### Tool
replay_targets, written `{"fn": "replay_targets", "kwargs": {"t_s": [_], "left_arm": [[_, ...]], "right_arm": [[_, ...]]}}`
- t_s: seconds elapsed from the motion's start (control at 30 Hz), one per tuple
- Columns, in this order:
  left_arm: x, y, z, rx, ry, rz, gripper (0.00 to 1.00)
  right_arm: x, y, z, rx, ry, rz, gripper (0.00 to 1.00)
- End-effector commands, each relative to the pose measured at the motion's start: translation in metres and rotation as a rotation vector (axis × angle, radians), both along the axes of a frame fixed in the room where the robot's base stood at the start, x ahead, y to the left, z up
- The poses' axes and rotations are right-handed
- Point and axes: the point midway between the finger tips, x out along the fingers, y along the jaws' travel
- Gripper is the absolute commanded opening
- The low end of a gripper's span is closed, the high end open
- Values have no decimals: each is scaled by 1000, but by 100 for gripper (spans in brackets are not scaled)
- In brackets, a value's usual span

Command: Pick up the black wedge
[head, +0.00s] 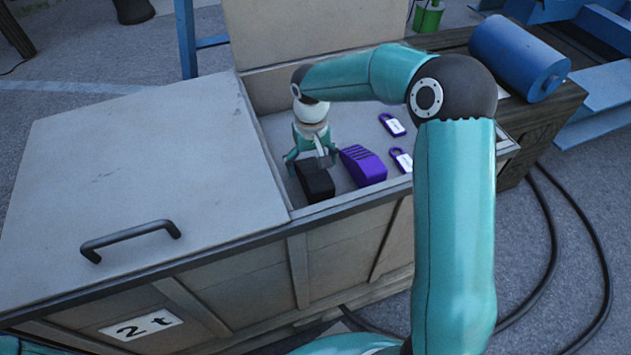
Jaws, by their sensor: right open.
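The black wedge (317,186) lies inside the open part of the grey crate (262,110), close to its front wall. My right gripper (312,163) is open and points down at the black wedge, with its fingers at the wedge's back end. I cannot tell whether the fingers touch it. A purple wedge (363,166) with dark ridges lies just right of the black one. My left gripper is not in view.
Two purple padlocks with white labels, one behind (393,125) and one nearer (402,159), lie right of the wedges. A closed lid (130,170) with a black handle covers the crate's left part. A blue cylinder (518,58) and black cables (550,255) are at the right.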

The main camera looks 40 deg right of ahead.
Motion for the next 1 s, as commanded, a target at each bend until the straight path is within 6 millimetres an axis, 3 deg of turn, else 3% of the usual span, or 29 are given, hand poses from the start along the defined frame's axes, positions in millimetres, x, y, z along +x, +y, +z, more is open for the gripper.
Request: {"fn": "replay_targets", "kwargs": {"t_s": [0.4,0.7,1.0], "left_arm": [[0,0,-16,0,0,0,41],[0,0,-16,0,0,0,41],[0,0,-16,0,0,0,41]], "right_arm": [[-5,-5,-47,0,3,2,92],[-4,-4,-52,0,0,2,92],[-4,-4,-52,0,0,2,42]]}}
